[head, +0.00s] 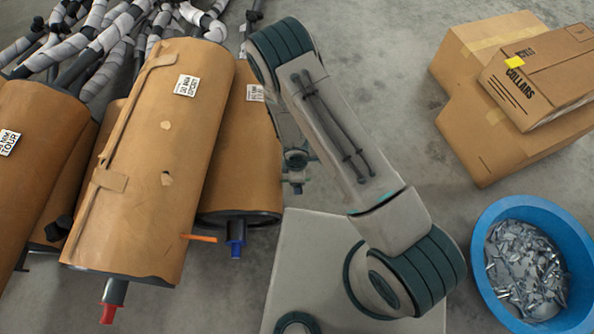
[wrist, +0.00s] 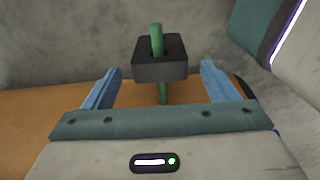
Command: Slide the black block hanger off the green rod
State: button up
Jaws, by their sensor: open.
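In the wrist view, the black block hanger (wrist: 160,68) sits around the green rod (wrist: 157,40). The rod's end sticks out above the block, and a short length shows below it. My gripper (wrist: 161,68) is open, with one blue finger to the left of the block and one to the right. A gap shows between each finger and the block, and nothing is held. In the head view I cannot make out the block or the green rod; my arm and the brown-wrapped mufflers hide that area.
Brown-wrapped mufflers (head: 165,150) stand at the left, with an orange rod (head: 199,238) sticking out from one. Wrapped pipes (head: 105,40) lie behind them. Cardboard boxes (head: 480,130) and a blue tub (head: 487,225) of metal scraps are at the right. Grey floor is open between.

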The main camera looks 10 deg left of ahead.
jog(key=shift+f+b, duration=0.7)
jog(key=shift+f, duration=1.7)
jog(key=c, duration=1.1)
jog(key=shift+r, duration=0.1)
jog(key=shift+r, duration=0.1)
jog(key=shift+d, duration=0.15)
jog(key=d, duration=0.2)
jog(key=w+d, duration=0.1)
jog(key=d, duration=0.2)
jog(key=w+d+b, duration=0.1)
jog(key=d, duration=0.2)
jog(key=shift+d, duration=0.2)
